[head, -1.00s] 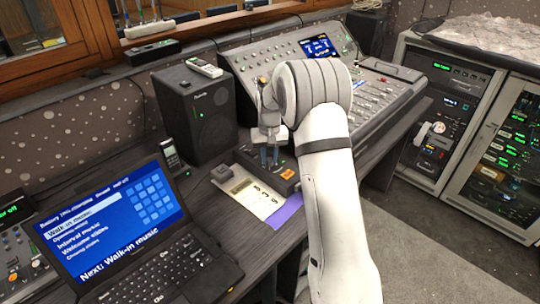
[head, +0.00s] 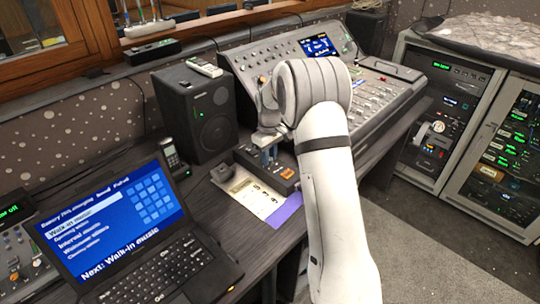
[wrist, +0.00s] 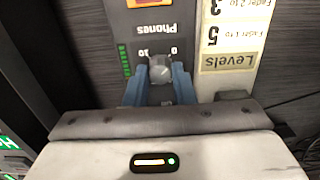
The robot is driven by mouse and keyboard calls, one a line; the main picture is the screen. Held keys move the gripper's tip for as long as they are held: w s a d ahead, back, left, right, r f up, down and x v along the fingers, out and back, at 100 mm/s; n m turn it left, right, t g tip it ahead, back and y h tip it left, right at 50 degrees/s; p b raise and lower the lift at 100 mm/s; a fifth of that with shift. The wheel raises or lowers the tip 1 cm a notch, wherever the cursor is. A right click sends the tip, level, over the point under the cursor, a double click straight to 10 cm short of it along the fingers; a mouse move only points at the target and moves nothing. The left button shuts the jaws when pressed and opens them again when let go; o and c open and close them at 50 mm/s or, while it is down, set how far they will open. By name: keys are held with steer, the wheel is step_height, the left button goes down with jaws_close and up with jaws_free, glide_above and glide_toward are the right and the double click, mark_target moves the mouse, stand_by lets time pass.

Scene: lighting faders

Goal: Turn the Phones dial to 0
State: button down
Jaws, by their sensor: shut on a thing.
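The Phones dial (wrist: 160,70) is a small grey knob on a dark unit with an upside-down "Phones" label, seen in the wrist view. The marks 0 and 10 show just beyond it. My gripper (wrist: 159,78) has its blue fingers on either side of the knob and is shut on it. The knob's pointer cannot be made out. In the head view my gripper (head: 268,157) reaches down onto the dark control box (head: 286,174); the dial is hidden there by the fingers.
A paper strip marked "Levels" (wrist: 229,60) lies beside the unit. A laptop (head: 115,225) stands at the left, a black speaker (head: 205,115) behind, and a mixing desk (head: 375,95) at the back right. Green level lights (wrist: 126,61) show on the unit.

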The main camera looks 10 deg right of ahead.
steer(key=shift+w+r, duration=0.15)
steer(key=c, duration=1.6)
jaws_free()
steer(key=o, duration=0.4)
steer(key=shift+r, duration=3.8)
